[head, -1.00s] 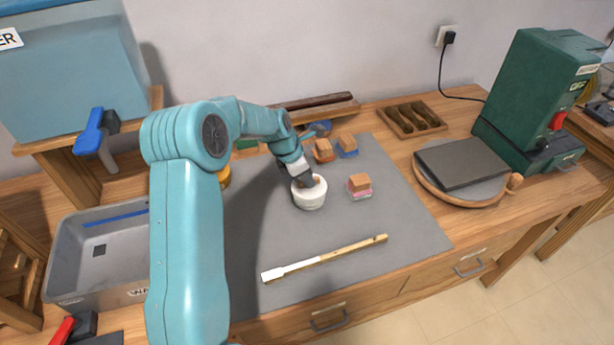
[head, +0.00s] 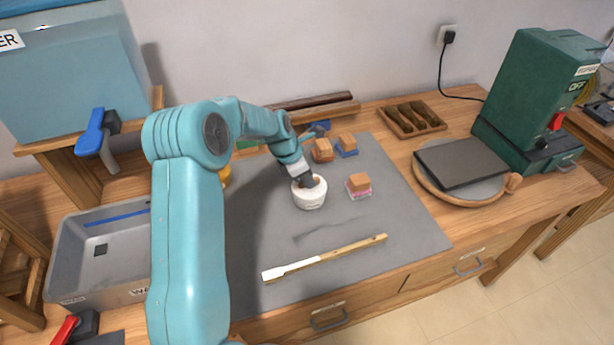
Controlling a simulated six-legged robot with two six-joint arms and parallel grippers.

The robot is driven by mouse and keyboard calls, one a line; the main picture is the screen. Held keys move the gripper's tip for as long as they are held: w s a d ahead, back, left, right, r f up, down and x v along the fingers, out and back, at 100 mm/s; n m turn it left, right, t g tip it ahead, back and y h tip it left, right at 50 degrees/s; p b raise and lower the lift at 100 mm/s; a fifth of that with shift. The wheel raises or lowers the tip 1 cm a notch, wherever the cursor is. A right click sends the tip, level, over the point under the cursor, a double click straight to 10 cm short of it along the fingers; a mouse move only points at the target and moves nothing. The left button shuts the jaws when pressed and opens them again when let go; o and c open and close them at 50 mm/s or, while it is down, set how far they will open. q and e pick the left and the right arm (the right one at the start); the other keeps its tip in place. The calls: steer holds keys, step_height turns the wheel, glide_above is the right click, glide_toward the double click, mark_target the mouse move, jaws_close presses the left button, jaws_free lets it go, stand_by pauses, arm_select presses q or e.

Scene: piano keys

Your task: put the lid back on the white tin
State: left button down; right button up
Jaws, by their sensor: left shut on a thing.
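The white tin (head: 309,197) stands upright on the grey mat, left of a small block with a pink-and-white base. My left gripper (head: 309,182) reaches down from the upper left to the top of the tin. Its fingers are shut on what seems to be the lid, at the tin's mouth. A bit of brown shows there beside the fingers. The fingers and wrist hide most of the lid, so I cannot tell whether it sits flush. My right gripper is not in view.
The grey mat (head: 400,215) has free room right of the tin. A long wooden stick with a white end (head: 325,258) lies in front. Wooden-topped blocks (head: 358,185) stand right of and behind the tin. A grey bin (head: 100,255) is at left, a round board (head: 425,185) at right.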

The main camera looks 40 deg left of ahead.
arm_select(q)
steer(key=c, duration=0.6)
jaws_free()
steer(key=shift+o, duration=0.2)
steer(key=shift+r, duration=0.15)
steer(key=shift+r+p, duration=3.05)
steer(key=shift+r, duration=0.3)
jaws_close()
steer(key=shift+f, duration=0.2)
steer(key=shift+f+b, duration=1.8)
steer(key=shift+f, duration=0.95)
